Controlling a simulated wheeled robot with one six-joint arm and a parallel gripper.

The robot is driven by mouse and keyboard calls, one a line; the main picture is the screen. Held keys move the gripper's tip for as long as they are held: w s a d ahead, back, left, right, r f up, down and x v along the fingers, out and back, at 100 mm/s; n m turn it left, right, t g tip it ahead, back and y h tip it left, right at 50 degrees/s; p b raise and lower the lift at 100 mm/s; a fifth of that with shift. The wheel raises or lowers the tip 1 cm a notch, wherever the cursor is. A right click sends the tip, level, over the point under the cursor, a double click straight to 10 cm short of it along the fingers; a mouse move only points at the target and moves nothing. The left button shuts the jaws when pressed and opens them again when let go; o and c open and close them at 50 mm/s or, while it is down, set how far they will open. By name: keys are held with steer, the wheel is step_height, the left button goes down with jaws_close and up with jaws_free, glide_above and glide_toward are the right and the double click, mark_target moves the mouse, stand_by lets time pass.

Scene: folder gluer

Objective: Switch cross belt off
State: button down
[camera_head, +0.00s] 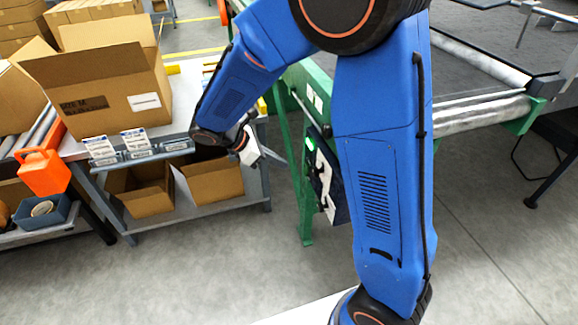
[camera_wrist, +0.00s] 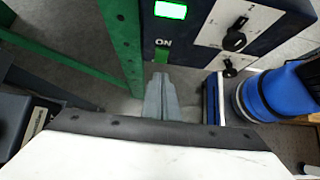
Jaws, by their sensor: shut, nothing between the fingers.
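A dark control box (camera_wrist: 205,55) fills the upper right of the wrist view. It carries a lit green display (camera_wrist: 170,10), the label "ON" and a green part (camera_wrist: 162,55) below that label. A white panel on it has two black rotary knobs, an upper one (camera_wrist: 234,41) and a lower one (camera_wrist: 229,68). I cannot read which control is the cross belt's. My gripper (camera_wrist: 160,78) is shut and empty, its tips just below the green part; contact cannot be told. In the head view the box (camera_head: 325,175) hangs on the green machine frame, partly behind my arm.
A green post (camera_wrist: 122,45) stands left of the fingers. In the head view, a grey table (camera_head: 182,100) with an open carton (camera_head: 105,85) is at left, with cartons on its lower shelf. Rollers (camera_head: 485,112) are at right. The floor in front is clear.

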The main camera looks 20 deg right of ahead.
steer(key=v, duration=0.7)
steer(key=shift+a, duration=0.1)
